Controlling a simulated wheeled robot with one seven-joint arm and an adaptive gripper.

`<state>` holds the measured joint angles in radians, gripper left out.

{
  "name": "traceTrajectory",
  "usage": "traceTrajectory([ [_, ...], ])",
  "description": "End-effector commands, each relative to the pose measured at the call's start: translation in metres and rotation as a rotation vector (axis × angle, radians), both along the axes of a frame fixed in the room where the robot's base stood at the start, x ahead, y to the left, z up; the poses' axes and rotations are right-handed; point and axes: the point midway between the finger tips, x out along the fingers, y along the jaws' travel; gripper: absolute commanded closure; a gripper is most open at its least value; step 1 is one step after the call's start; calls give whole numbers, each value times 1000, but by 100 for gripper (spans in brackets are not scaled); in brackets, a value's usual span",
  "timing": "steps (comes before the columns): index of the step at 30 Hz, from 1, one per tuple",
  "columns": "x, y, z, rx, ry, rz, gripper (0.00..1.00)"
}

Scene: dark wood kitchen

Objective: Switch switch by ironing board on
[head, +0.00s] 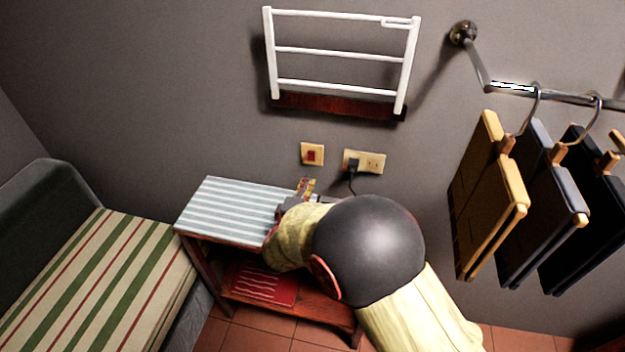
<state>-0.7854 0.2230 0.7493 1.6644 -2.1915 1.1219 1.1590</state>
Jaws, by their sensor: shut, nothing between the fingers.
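The switch (312,154) is a red rocker in a beige plate on the grey wall. It is too small to tell which way the rocker is tipped. The ironing board (226,205) appears to be the blue-and-white striped top on a wooden stand, below and left of the switch. My gripper (306,186) is shut and empty, just below the switch in the picture and apart from it. My arm hides the right part of the striped top and some of the gripper.
A socket plate (372,162) with a black plug and cord is right of the switch. A white rack (345,52) hangs above. Hangers with folded cloths (488,195) hang from a rail at right. A striped seat (95,275) stands at left.

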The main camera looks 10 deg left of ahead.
Motion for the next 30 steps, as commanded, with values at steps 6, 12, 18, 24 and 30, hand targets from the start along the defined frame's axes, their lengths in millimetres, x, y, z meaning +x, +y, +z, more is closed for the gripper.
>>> traceTrajectory([
  [6,-47,4,1,1,-2,4,100],
  [12,-73,5,-4,1,-2,3,100],
  [18,-83,4,-6,2,-3,1,100],
  [24,-83,4,-6,3,-3,0,100],
  [30,-83,4,-6,3,-3,1,100],
])
